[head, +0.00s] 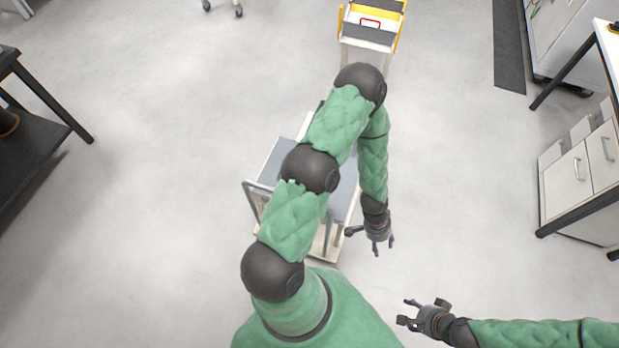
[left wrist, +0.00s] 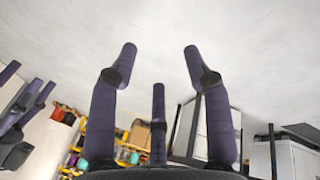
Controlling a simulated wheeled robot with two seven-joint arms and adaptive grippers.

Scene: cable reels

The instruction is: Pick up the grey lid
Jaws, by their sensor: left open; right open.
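I cannot make out a grey lid for certain in either view. My left gripper (head: 378,246) hangs empty with fingers apart, in front of the right side of a cart in the head view. In the left wrist view its purple fingers (left wrist: 160,62) are spread with only pale floor between the tips. My right gripper (head: 412,311) is lower right in the head view, open and empty over bare floor. Its purple fingers also show at the left edge of the left wrist view (left wrist: 28,105). Neither gripper touches anything.
A cart with a grey top (head: 271,172) stands close ahead, partly hidden by my left arm. A yellow-sided trolley (head: 367,46) stands farther back. A dark table (head: 38,135) is at left; a drawer cabinet (head: 568,182) is at right. Open floor lies between.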

